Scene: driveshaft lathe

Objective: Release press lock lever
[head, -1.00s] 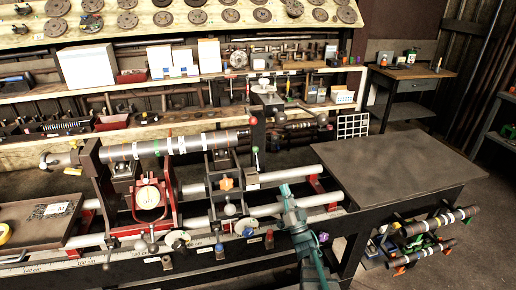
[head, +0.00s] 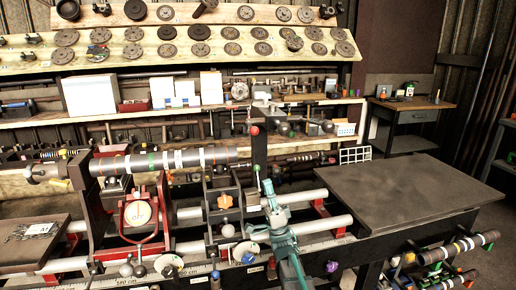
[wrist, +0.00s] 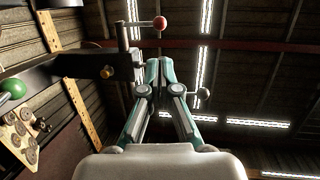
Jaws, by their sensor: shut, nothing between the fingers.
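The driveshaft (head: 175,160), a dark tube with coloured bands, lies across the lathe. At its right end, a lever with a red ball (head: 254,130) stands upright, with a green ball (head: 256,168) below it. No label shows which is the press lock lever. My gripper (head: 268,185) is shut and empty, just right of and below the green ball. In the wrist view, my shut fingertips (wrist: 160,62) point up below the lever with the red ball (wrist: 160,22). The green ball (wrist: 14,88) is at the left edge. A dark ball (wrist: 204,94) shows beside my right finger.
The red clamp frame (head: 141,215) and an orange star knob (head: 225,201) are left of my gripper. Round rails (head: 325,226) run behind it. A bare dark tabletop (head: 405,190) lies to the right. Shelves with discs and boxes stand behind.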

